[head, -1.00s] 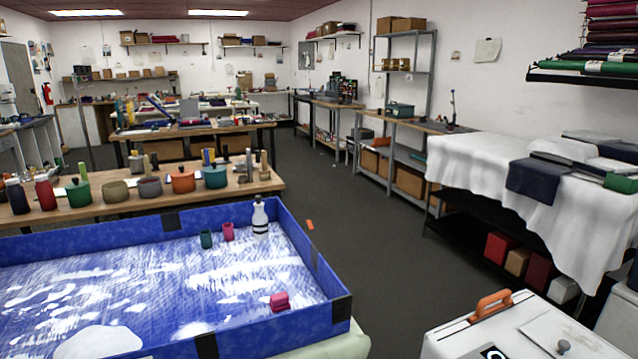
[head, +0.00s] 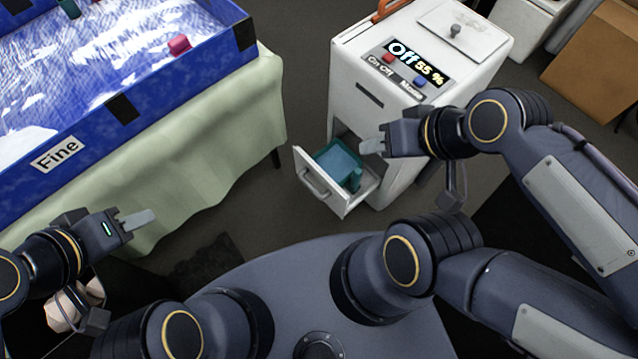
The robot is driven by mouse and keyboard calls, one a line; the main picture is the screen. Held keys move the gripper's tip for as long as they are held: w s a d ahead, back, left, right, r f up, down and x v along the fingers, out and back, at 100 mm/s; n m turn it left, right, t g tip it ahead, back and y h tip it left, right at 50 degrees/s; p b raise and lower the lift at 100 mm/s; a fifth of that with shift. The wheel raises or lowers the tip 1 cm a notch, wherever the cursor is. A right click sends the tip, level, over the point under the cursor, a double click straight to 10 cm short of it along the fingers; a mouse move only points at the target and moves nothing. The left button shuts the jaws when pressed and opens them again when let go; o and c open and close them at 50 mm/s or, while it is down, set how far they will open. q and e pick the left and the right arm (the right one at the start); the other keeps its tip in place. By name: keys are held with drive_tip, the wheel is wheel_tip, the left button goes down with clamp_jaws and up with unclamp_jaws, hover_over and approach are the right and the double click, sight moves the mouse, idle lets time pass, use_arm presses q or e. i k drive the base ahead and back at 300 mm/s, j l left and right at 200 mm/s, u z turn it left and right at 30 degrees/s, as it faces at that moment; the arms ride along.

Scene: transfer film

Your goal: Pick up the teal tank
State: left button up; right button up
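The teal tank (head: 352,178) is an open-topped box with a lighter blue inside. It sits in the pulled-out white drawer (head: 330,203) at the front of the white machine (head: 440,25). My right gripper (head: 366,145) is at the drawer's right side, close to the tank's upper right edge. I cannot tell whether it touches the tank. Its fingers overlap from this angle, so its opening is unclear. My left gripper (head: 150,217) is at the lower left, in front of the green cloth and far from the tank. Its fingers also overlap from this angle.
The machine's panel (head: 418,65) reads "Off" and "55 %". An orange handle (head: 386,8) is on its left side. A blue-walled tray (head: 120,107) labelled "Fine" stands on a cloth-covered table (head: 215,135) at left. A cardboard box (head: 598,58) is at the far right.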

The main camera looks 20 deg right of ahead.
sight(336, 158)
drive_tip(key=k+j, duration=0.1)
drive_tip(key=k, duration=0.25)
drive_tip(key=k+z, duration=0.15)
drive_tip(key=z, duration=0.3)
drive_tip(key=k+z, duration=0.15)
drive_tip(key=z, duration=0.25)
drive_tip(key=k+z, duration=0.15)
drive_tip(key=z, duration=0.75)
